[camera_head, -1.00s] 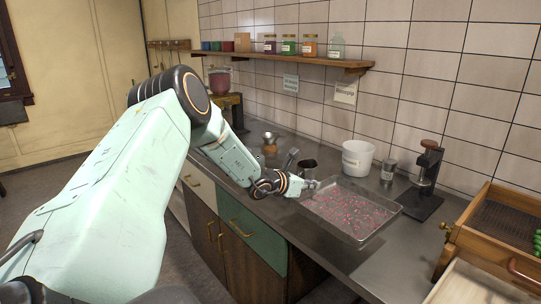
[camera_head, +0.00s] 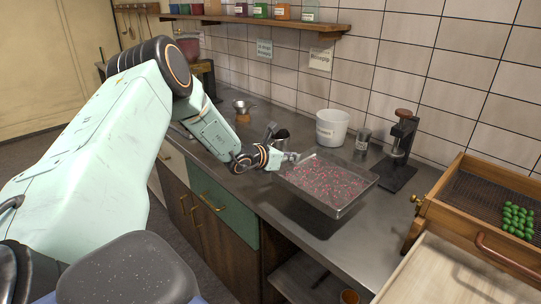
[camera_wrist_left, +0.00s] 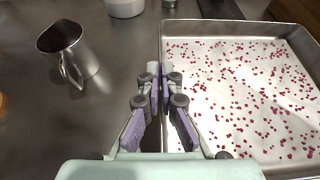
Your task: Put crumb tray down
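The crumb tray (camera_head: 346,209) is a shallow rectangular metal tray with small red and pink crumbs scattered in it. It is near the front edge of the steel counter, with a dark shadow under it, and appears held a little above the counter. My left gripper (camera_head: 291,158) is at its left rim. In the left wrist view the fingers (camera_wrist_left: 159,82) are closed together on the rim of the tray (camera_wrist_left: 239,27), which extends to the right. My right gripper is not in view.
A metal jug (camera_wrist_left: 66,50) stands left of the tray. Behind are a white bucket (camera_head: 332,128), a metal can (camera_head: 362,140) and a dark press (camera_head: 398,155). A wooden box (camera_head: 470,222) with green pieces stands right. Bare counter (camera_head: 370,235) lies in front right of the tray.

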